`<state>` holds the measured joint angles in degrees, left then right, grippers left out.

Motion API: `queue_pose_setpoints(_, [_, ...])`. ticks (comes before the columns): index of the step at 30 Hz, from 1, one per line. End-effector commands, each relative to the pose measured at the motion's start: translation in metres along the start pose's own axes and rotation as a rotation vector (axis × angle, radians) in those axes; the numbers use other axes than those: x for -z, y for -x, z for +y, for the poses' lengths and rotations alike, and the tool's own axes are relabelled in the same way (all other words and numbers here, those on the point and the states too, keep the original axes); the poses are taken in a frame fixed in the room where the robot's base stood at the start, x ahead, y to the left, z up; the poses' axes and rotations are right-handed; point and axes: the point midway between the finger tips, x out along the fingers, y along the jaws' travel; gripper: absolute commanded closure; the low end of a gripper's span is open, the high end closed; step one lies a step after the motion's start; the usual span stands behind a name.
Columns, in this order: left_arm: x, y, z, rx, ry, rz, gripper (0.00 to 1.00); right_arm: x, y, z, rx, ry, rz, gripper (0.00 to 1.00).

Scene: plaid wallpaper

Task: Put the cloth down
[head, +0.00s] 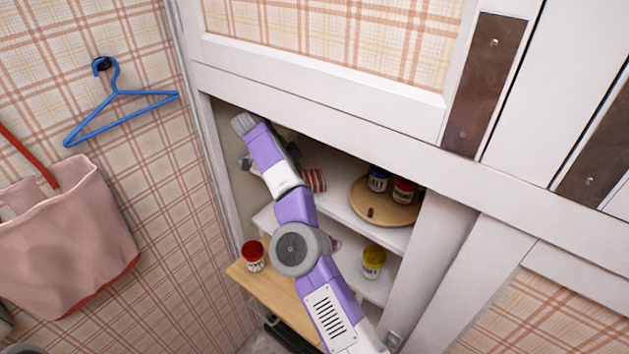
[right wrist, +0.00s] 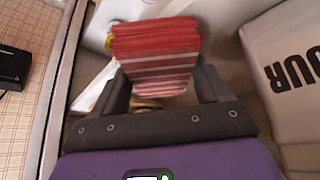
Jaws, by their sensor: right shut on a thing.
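The cloth (right wrist: 155,60) is a folded stack with red and white stripes. In the right wrist view it sits between the dark fingers of my right gripper (right wrist: 163,88), which is shut on it. In the head view my right arm reaches into the open white cupboard. A red and white striped patch (head: 315,180), which looks like the cloth, shows just right of the arm at the upper shelf (head: 340,205). The gripper's fingers are mostly hidden there by the arm. I cannot tell whether the cloth touches the shelf. My left gripper is not in view.
A round wooden board (head: 368,212) with a blue jar (head: 377,180) and a red jar (head: 404,190) stands right on the upper shelf. A yellow-lidded jar (head: 373,262) is below. A pale lettered bag (right wrist: 295,75) is close right of the gripper. The cupboard's side wall (head: 225,170) is left.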

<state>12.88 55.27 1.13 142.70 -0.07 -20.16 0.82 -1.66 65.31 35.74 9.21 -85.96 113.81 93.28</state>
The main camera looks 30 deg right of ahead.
Motion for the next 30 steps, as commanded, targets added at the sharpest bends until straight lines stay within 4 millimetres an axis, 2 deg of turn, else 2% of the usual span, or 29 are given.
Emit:
queue_pose_setpoints(8, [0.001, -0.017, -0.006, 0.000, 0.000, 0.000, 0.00, 0.039, -0.024, 0.001, 0.000, -0.005, -0.001, 0.49])
queue_pose_setpoints(19, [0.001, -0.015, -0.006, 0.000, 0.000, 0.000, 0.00, 0.037, -0.023, 0.001, 0.001, 0.000, 0.001, 0.49])
queue_pose_setpoints(24, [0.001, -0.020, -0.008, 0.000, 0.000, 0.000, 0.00, 0.035, -0.027, 0.001, 0.001, 0.000, 0.001, 0.49])
queue_pose_setpoints(25, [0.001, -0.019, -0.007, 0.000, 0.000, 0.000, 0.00, 0.035, -0.026, 0.001, 0.001, 0.000, 0.001, 0.21])
queue_pose_setpoints(29, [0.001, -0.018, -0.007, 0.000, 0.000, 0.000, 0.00, 0.035, -0.026, 0.001, 0.001, 0.000, 0.001, 0.01])
queue_pose_setpoints(30, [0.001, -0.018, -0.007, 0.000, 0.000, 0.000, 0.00, 0.035, -0.026, 0.001, 0.001, 0.000, 0.001, 0.00])
